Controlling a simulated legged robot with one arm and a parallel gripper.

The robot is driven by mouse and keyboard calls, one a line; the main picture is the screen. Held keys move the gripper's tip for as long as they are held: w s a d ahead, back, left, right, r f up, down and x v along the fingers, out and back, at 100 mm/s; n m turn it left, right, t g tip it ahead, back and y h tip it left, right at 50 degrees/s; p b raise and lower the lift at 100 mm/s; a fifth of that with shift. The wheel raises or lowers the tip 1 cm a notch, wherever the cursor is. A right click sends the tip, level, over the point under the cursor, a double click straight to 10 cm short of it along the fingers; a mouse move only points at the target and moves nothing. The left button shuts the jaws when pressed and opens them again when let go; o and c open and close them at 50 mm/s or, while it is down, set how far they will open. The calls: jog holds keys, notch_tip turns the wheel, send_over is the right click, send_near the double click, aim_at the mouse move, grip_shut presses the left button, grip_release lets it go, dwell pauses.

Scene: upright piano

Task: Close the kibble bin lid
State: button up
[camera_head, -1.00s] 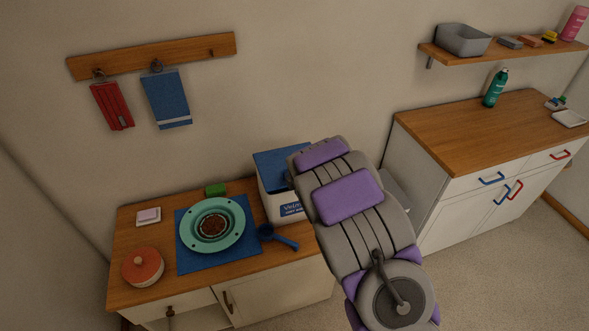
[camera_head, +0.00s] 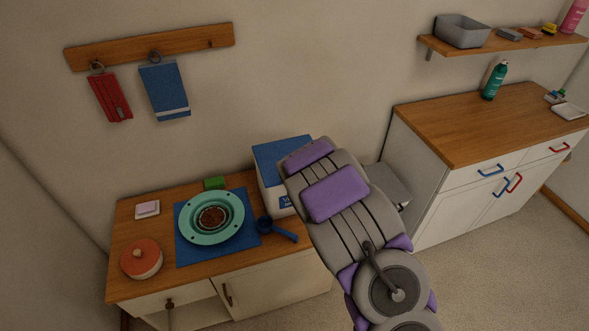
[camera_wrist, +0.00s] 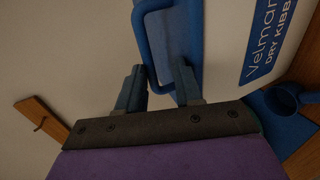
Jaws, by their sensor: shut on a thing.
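The kibble bin (camera_head: 266,195) is a white box on the low cabinet, partly hidden by my arm. In the wrist view, the label (camera_wrist: 272,40) reads sideways on the bin's front. In the head view the fingers are hidden behind my arm.
A blue scoop (camera_head: 277,229) lies beside the bin and also shows in the wrist view (camera_wrist: 285,98). A teal bowl of kibble (camera_head: 239,214) sits on a blue mat (camera_head: 190,257). A white cabinet (camera_head: 440,205) stands to the right.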

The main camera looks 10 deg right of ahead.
jog(key=shift+o, duration=1.2)
jog(key=shift+s+d+f, duration=0.1)
jog(key=shift+s+f, duration=0.35)
jog(key=shift+f, duration=0.35)
jog(key=shift+s+r, duration=0.1)
jog(key=r+p+v, duration=0.1)
jog(key=p+v, duration=1.6)
jog(key=p, duration=0.7)
jog(key=shift+w+r, duration=0.3)
